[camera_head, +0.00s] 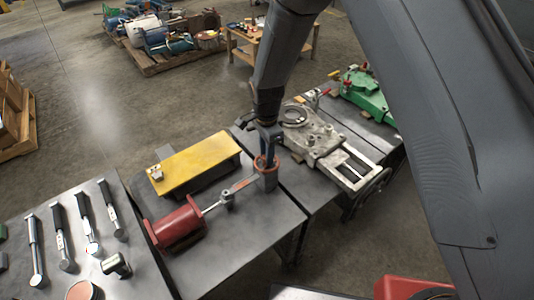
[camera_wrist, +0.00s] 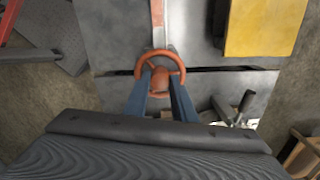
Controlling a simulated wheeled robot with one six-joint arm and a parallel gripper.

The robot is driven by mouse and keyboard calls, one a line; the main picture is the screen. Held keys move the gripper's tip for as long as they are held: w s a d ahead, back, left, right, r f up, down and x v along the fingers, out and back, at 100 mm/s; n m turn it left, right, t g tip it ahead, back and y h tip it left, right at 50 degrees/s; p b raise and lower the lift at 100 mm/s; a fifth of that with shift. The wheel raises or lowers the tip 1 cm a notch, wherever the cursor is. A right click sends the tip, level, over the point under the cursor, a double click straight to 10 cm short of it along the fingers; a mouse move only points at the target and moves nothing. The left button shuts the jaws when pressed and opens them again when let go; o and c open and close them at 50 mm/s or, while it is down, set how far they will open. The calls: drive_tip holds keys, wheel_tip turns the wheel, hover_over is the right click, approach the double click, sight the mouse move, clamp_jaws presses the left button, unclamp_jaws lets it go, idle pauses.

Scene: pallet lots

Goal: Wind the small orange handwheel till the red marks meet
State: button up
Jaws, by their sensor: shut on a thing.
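The small orange handwheel (camera_wrist: 160,59) sits at the end of a straight bar in the wrist view. In the head view the handwheel (camera_head: 265,162) is partly hidden by my gripper. My gripper (camera_head: 267,150) points down onto it from above. In the wrist view the two blue fingers of my gripper (camera_wrist: 162,85) are shut on the handwheel's middle, inside or across its rim. A rod runs from the handwheel's block to a red cylinder (camera_head: 180,227). A red strip (camera_head: 243,183) shows along the bar beside the block. I cannot make out whether red marks meet.
A yellow box (camera_head: 195,162) stands behind the rod; its yellow top (camera_wrist: 262,27) shows in the wrist view. A grey metal casting (camera_head: 315,135) and a green machine (camera_head: 366,92) are on the right tables. Several tools lie on the left table (camera_head: 135,275).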

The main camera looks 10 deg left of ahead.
drive_tip(key=o, duration=1.1)
drive_tip(key=shift+c, duration=0.2)
drive_tip(key=shift+r+b, duration=1)
drive_tip(key=shift+r, duration=2.95)
